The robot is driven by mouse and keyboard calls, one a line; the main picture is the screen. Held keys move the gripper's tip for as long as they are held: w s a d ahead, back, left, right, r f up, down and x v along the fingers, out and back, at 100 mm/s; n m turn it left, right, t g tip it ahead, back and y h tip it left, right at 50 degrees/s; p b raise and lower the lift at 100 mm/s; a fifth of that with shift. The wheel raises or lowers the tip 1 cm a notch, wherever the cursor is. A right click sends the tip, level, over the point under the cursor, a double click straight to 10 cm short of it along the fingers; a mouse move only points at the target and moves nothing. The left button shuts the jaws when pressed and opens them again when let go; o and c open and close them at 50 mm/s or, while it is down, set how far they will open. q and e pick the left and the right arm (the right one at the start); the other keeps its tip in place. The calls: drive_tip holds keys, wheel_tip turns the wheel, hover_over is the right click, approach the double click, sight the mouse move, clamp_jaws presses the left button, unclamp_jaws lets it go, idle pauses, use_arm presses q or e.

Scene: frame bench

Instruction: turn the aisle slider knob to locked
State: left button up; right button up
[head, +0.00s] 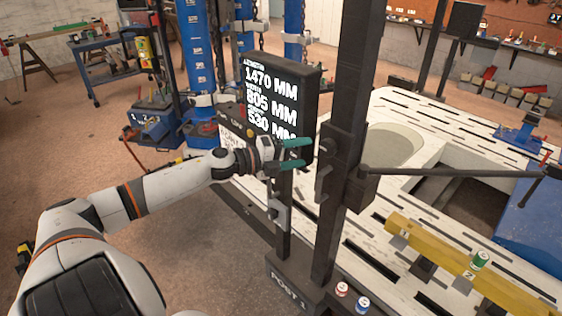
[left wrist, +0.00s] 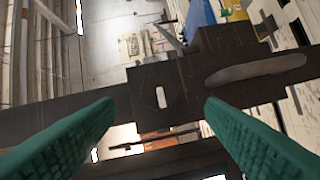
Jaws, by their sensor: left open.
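A black upright post (head: 345,90) carries a dark slider block (head: 357,180). A small knob (head: 326,146) sits on the block's side facing my left arm, with another small protruding part below it. In the left wrist view, a knob with a pale bar (left wrist: 161,97) sits on a dark square plate, its bar nearly upright in that picture. My left gripper (head: 302,153) has two teal fingers, open and empty, pointing at the block. In the left wrist view the fingers (left wrist: 158,108) lie either side of the knob, apparently short of it. I cannot read any lock marking.
A black display (head: 295,75) with millimetre figures stands just behind my left gripper. A thin dark arm (head: 450,172) reaches right from the block. A yellow beam (head: 435,254) lies on the slotted white bench (head: 385,225). Red and blue cans (head: 342,289) stand near the post's foot.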

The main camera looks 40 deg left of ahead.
use_arm(q)
drive_tip(key=shift+b+v, duration=0.3)
drive_tip(key=shift+v, duration=2)
drive_tip(key=s+a+f+n+y, duration=0.2)
drive_tip(key=a+f+n+y, duration=0.25)
drive_tip(key=f, duration=0.65)
drive_tip(key=s+a+f+n+y, duration=0.25)
drive_tip(key=a+f+n, duration=0.35)
drive_tip(key=f, duration=0.5)
drive_tip(key=s+f+n+g+y+b, duration=0.1)
drive_tip(key=s+f+n+g+y, duration=0.2)
drive_tip(key=f, duration=0.6)
drive_tip(key=s+f+n+g, duration=0.1)
drive_tip(key=s+f+n, duration=0.2)
drive_tip(key=s+f, duration=0.35)
drive_tip(key=s+d+f+n+g+h+b, duration=0.1)
drive_tip(key=s+d+f+n+g, duration=0.25)
drive_tip(key=s+d+f, duration=0.8)
drive_tip(key=s+d+f+n+g, duration=0.2)
drive_tip(key=s+d+f+g, duration=0.2)
drive_tip(key=s+d+f, duration=0.75)
drive_tip(key=s+d+f+n+g+h, duration=0.1)
drive_tip(key=s+d+f+g, duration=0.1)
drive_tip(key=s+d+f, duration=0.3)
drive_tip(key=shift+s+d+f+g, duration=0.35)
drive_tip(key=shift+d+f, duration=0.25)
drive_tip(key=shift+d, duration=0.6)
